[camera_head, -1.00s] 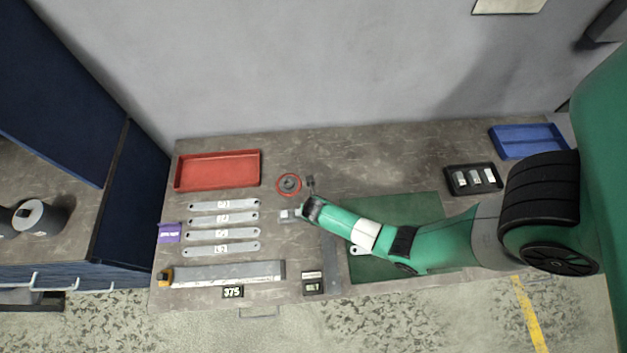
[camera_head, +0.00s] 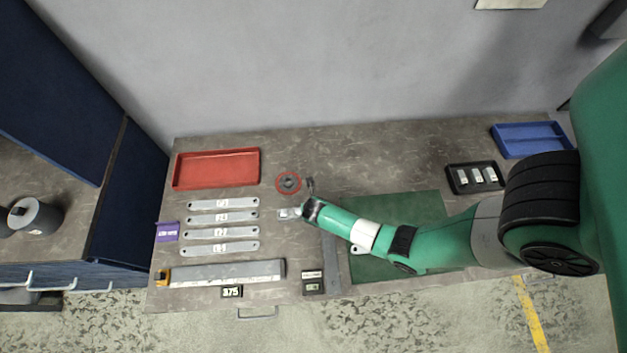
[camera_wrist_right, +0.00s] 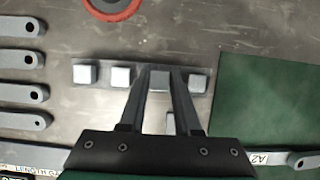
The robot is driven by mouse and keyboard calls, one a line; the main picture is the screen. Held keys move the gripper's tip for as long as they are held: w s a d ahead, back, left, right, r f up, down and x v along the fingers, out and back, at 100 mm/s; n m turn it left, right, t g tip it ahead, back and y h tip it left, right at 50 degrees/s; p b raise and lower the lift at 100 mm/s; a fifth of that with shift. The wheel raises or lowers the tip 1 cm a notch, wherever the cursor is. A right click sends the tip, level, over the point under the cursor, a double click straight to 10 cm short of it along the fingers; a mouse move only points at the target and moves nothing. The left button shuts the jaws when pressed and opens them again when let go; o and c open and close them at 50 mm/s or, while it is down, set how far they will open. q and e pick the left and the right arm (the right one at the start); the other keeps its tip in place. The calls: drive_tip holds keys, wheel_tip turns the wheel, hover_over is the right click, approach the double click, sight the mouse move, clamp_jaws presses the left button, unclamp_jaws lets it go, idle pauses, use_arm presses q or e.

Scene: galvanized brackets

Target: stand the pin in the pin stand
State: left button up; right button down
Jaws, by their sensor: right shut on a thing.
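My right gripper (camera_wrist_right: 160,75) reaches over the bench from the right and its fingers are closed on a small grey piece (camera_wrist_right: 160,84), which I take to be the pin. In the right wrist view the held piece overlaps a row of pale square blocks on a grey strip (camera_wrist_right: 103,76); I cannot tell whether it touches the strip. In the head view the arm hides part of this strip. A round grey piece inside a red ring (camera_head: 289,182) sits just behind the strip; it may be the pin stand, but I cannot tell. My left gripper is not in view.
Several flat brackets (camera_head: 222,218) lie to the left, with a red tray (camera_head: 217,169) behind them. A green mat (camera_head: 420,203) lies under my right arm. A black tray (camera_head: 460,188) with metal pieces and a blue tray (camera_head: 530,141) are at right. The bench behind the mat is clear.

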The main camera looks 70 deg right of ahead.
drive_tip(key=shift+f+b, duration=0.4)
drive_tip(key=shift+f, duration=0.25)
drive_tip(key=c, duration=0.5)
unclamp_jaws()
drive_tip(key=shift+r, duration=0.1)
drive_tip(key=p+v, duration=0.4)
drive_tip(key=v, duration=0.7)
drive_tip(key=shift+a+r, duration=0.15)
drive_tip(key=shift+r, duration=0.05)
